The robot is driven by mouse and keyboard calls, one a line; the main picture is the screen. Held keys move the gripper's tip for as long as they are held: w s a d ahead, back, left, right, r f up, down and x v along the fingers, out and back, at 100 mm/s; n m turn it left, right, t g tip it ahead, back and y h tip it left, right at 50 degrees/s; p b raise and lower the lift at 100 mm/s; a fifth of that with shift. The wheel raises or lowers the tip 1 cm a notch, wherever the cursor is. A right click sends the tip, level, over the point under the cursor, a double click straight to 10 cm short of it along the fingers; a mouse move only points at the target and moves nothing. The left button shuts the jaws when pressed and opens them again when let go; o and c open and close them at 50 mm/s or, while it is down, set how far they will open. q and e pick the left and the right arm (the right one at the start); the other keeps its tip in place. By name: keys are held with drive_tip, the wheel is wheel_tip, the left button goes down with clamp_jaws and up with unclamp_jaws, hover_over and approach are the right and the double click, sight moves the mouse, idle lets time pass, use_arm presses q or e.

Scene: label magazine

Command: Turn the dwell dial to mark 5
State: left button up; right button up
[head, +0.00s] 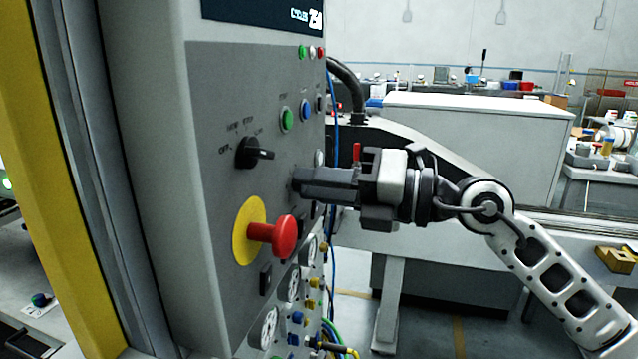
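My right gripper (298,183) comes in from the right, with its fingertips close to the grey control panel (215,110). Its fingers overlap from this side, so I cannot tell how far apart they are or whether they touch anything. I cannot make out a dial marked dwell; the panel behind the fingers is hidden. A black rotary selector (252,153) with small lettering around it, including "OFF", sits left of the fingertips. My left gripper is not in view.
A red mushroom button (284,238) on a yellow disc sticks out just below the fingertips. Green (287,119) and blue (306,110) buttons sit above. Gauges (270,327) and hose fittings are lower down. A yellow post (55,180) stands at left.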

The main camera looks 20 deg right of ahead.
drive_tip(key=o, duration=0.4)
use_arm(q)
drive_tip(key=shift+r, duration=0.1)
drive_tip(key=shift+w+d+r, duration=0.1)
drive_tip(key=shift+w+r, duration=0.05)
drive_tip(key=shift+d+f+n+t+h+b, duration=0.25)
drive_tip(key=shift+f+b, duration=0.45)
drive_tip(key=shift+b, duration=1.15)
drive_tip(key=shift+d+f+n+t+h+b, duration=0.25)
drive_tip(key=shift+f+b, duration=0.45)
drive_tip(key=shift+b, duration=1.15)
use_arm(e)
drive_tip(key=v, duration=1.6)
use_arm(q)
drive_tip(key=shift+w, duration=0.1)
